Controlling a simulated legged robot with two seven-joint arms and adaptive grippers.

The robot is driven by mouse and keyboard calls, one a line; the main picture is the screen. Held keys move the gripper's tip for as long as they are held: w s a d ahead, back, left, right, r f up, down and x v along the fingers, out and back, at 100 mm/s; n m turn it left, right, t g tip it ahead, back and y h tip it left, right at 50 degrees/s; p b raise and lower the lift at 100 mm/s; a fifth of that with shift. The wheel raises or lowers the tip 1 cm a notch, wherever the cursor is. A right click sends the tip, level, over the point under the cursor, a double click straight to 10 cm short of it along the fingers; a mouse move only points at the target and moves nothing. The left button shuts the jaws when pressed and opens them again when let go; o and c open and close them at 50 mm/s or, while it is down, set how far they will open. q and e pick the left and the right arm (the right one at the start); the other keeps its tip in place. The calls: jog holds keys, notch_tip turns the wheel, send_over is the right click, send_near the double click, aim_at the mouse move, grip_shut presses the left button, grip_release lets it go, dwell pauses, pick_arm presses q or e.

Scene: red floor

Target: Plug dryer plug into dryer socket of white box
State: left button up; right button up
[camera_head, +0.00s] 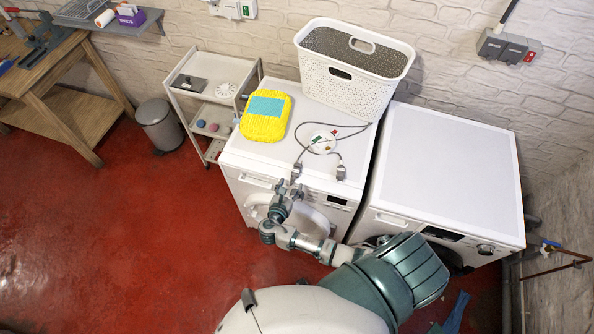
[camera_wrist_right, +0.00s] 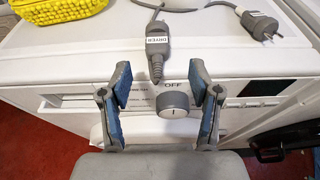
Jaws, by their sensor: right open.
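The grey dryer plug (camera_wrist_right: 157,52), labelled DRYER, lies at the front top edge of the left white machine. In the head view it is small (camera_head: 297,170). My right gripper (camera_head: 289,189) is open at that edge. In the right wrist view its blue-padded fingers (camera_wrist_right: 159,72) stand apart on either side of the plug's lower end, with no visible contact. The white box (camera_head: 235,9) is on the back wall, cut off by the top of the head view; which socket is the dryer's cannot be read. My left gripper is not in view.
A second plug (camera_head: 341,172) with a white label lies to the right on the same machine (camera_head: 262,162). The right machine's top (camera_head: 450,155) is clear.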

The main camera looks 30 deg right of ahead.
aim_at(293, 176)
jog(key=shift+f+b+x, duration=0.25)
jog(key=shift+b+x, duration=0.6)
jog(key=shift+x, duration=0.35)
jog(key=shift+b+x, duration=0.75)
jog(key=shift+x, duration=0.15)
jog(key=shift+w+d, duration=0.1)
jog(key=shift+w, duration=0.4)
jog(key=shift+x, duration=0.85)
jog(key=shift+w+d, duration=0.15)
jog(key=shift+d, duration=0.2)
jog(key=shift+d+f, duration=0.1)
jog(key=shift+d, duration=0.1)
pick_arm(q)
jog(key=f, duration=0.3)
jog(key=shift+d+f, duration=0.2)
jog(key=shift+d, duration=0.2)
pick_arm(e)
jog(key=shift+a, duration=0.15)
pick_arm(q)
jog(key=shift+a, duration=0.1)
pick_arm(e)
jog(key=shift+a, duration=0.1)
